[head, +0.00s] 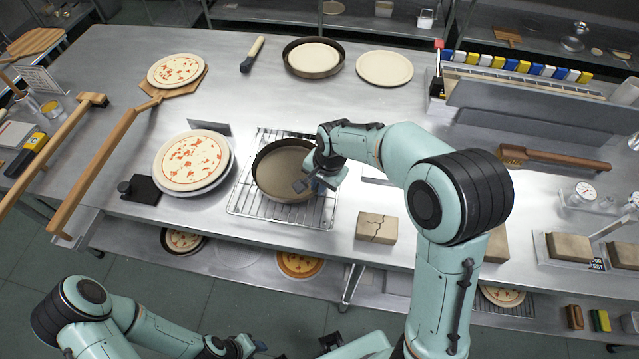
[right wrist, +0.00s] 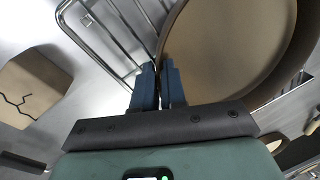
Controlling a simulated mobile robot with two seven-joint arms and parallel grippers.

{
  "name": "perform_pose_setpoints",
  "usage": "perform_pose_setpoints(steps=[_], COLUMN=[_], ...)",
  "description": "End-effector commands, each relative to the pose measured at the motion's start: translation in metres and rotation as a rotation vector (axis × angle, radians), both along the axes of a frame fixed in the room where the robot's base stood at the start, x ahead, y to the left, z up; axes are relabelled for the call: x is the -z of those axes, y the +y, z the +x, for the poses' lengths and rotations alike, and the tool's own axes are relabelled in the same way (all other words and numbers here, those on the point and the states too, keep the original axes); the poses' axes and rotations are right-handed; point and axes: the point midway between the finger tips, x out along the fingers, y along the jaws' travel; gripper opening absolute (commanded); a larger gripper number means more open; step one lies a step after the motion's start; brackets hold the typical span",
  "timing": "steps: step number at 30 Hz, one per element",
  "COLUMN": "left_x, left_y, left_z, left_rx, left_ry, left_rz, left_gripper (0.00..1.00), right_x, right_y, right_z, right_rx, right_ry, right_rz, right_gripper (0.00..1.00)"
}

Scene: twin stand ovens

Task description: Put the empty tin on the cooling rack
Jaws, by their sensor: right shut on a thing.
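The empty tin (head: 283,172) is a dark round pan with a bare brown inside. It is over the wire cooling rack (head: 240,205) on the steel table, and seems to rest on it; I cannot tell if there is a small gap. My right gripper (head: 312,183) is shut on the tin's right rim. In the right wrist view the fingers (right wrist: 159,85) pinch the rim of the tin (right wrist: 225,50), with the rack's wires (right wrist: 112,40) beside them. My left gripper (head: 240,347) is low at the front, away from the table; its fingers are unclear.
A pizza on stacked plates (head: 193,162) stands just left of the rack. A cracked brick (head: 376,228) lies to the right. Another tin with dough (head: 313,57) and a dough disc (head: 384,68) are at the back. Long wooden peel handles (head: 105,165) cross the left side.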

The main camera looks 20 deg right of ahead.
Motion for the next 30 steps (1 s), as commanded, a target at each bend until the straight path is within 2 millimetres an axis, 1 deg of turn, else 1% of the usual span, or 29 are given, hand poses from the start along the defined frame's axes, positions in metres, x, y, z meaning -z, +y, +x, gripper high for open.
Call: perform_pose_setpoints(steps=[1,2,3,11,14,17,20,27,30], left_x=[0.002,0.001,0.001,0.001,-0.002,-0.003,-0.007,-0.015,-0.017], left_y=[0.000,0.000,0.000,0.000,0.000,0.000,0.000,0.000,0.000], left_z=[-0.001,-0.001,-0.001,-0.001,0.001,0.002,0.005,0.012,0.014], left_rx=[0.000,0.000,0.000,0.000,0.000,0.000,0.000,0.000,0.000], left_ry=[0.001,0.001,0.001,0.001,-0.001,-0.002,-0.006,-0.013,-0.016], left_rz=[0.000,0.000,0.000,0.000,0.000,0.000,0.000,0.000,0.000], left_gripper=[0.43,0.43,0.43,0.43,0.43,0.43,0.43,0.43,0.43], right_x=[0.003,0.002,0.002,0.001,-0.003,-0.015,-0.034,-0.085,-0.101], right_y=[0.000,0.000,0.000,0.000,0.000,-0.001,-0.003,-0.008,-0.010], right_z=[-0.001,0.000,0.000,0.000,0.000,-0.001,-0.004,-0.012,-0.015], right_rx=[0.000,0.000,0.000,0.000,0.000,-0.002,-0.001,-0.001,-0.001], right_ry=[0.001,0.001,0.001,0.001,-0.001,-0.002,-0.005,-0.006,-0.003], right_rz=[0.000,0.000,0.000,-0.001,0.001,0.000,0.002,0.002,0.002], right_gripper=[0.14,0.24,0.37,0.37,0.37,0.37,0.37,0.37,0.37])
